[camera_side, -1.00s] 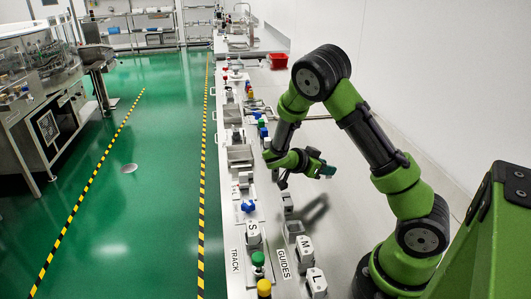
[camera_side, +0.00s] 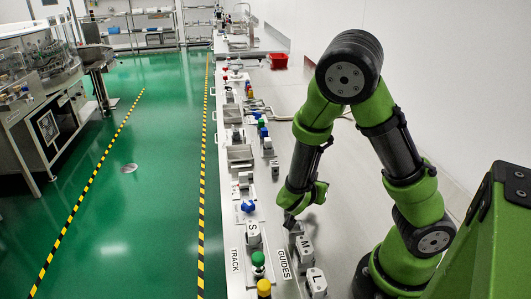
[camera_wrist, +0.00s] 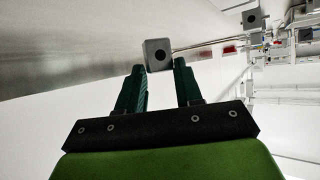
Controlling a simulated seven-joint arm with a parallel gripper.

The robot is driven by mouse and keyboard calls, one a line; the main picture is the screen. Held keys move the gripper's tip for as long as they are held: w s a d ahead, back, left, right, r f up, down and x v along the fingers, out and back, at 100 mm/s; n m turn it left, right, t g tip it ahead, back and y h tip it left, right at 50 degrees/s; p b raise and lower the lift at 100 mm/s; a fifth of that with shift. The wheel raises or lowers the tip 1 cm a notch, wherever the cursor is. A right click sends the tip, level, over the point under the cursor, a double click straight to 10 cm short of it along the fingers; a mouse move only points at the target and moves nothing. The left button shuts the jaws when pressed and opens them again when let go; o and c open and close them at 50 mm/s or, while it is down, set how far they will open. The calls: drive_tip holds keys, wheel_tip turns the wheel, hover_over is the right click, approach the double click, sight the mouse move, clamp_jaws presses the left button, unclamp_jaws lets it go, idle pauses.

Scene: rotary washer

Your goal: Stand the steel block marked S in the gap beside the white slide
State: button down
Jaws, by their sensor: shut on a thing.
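A grey-white block marked S (camera_side: 253,236) stands near the TRACK label in the side view. My gripper (camera_side: 290,221) is low over the near bench, to the right of that block and beside the row by the GUIDES label. In the wrist view my gripper (camera_wrist: 160,78) is shut on a grey block (camera_wrist: 153,47) with a dark round spot on its face. No letter can be read on it. I cannot clearly tell which piece is the white slide or where the gap is.
Blocks marked M (camera_side: 305,250) and L (camera_side: 317,284) stand at the near right. A green knob (camera_side: 258,259), a yellow knob (camera_side: 264,288) and a blue knob (camera_side: 248,207) line the left side. The bench right of the M block is clear.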

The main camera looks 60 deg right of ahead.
drive_tip(key=w+r+n+t, duration=0.1)
drive_tip(key=w, duration=0.1)
drive_tip(key=w+a+r+n+t+y, duration=0.1)
drive_tip(key=w, duration=0.1)
drive_tip(key=w+a+r+n+t, duration=0.1)
drive_tip(key=w+n+t, duration=0.1)
drive_tip(key=shift+r+y, duration=0.1)
drive_tip(key=shift+y, duration=0.2)
drive_tip(key=w+a+r+n+t+y, duration=0.25)
drive_tip(key=w+r+n, duration=0.2)
drive_tip(key=r, duration=0.65)
drive_tip(key=w+a+r+n+t+y, duration=0.25)
drive_tip(key=w+r+n+y, duration=0.2)
drive_tip(key=r, duration=0.65)
drive_tip(key=s+a+f+n+y, duration=0.2)
drive_tip(key=s+a+f+y, duration=0.1)
drive_tip(key=a, duration=0.3)
drive_tip(key=shift+s+a+f+n+t, duration=0.25)
drive_tip(key=shift+a+n+t, duration=0.05)
drive_tip(key=shift+n+t, duration=0.1)
drive_tip(key=shift+a+y, duration=0.15)
drive_tip(key=shift+y, duration=0.15)
